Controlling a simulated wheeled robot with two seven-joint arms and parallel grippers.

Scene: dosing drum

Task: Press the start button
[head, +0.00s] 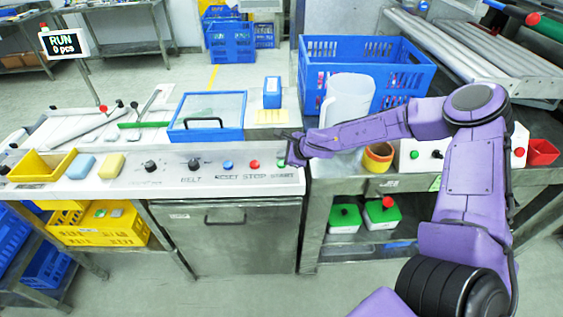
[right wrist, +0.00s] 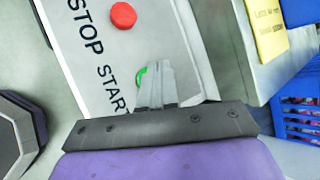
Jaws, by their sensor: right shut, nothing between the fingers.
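The control panel (head: 130,178) carries a row of controls with the labels BELT, RESET, STOP and START. The red stop button (head: 254,164) also shows in the right wrist view (right wrist: 123,15). In that view a green edge of the start button (right wrist: 139,76) shows beside my fingertips, which cover most of it. My right gripper (head: 292,150) is shut and empty, at the panel's right end over the start button. It also shows in the right wrist view (right wrist: 153,82). I cannot tell whether the fingers touch the button. My left gripper is out of view.
A blue reset button (head: 227,164) and black knobs sit left of the stop button. A blue-framed lid (head: 207,115) lies behind. A white jug (head: 347,100) and a blue crate (head: 400,65) stand near my right arm. A sign (head: 64,44) reads RUN, 0 pcs.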

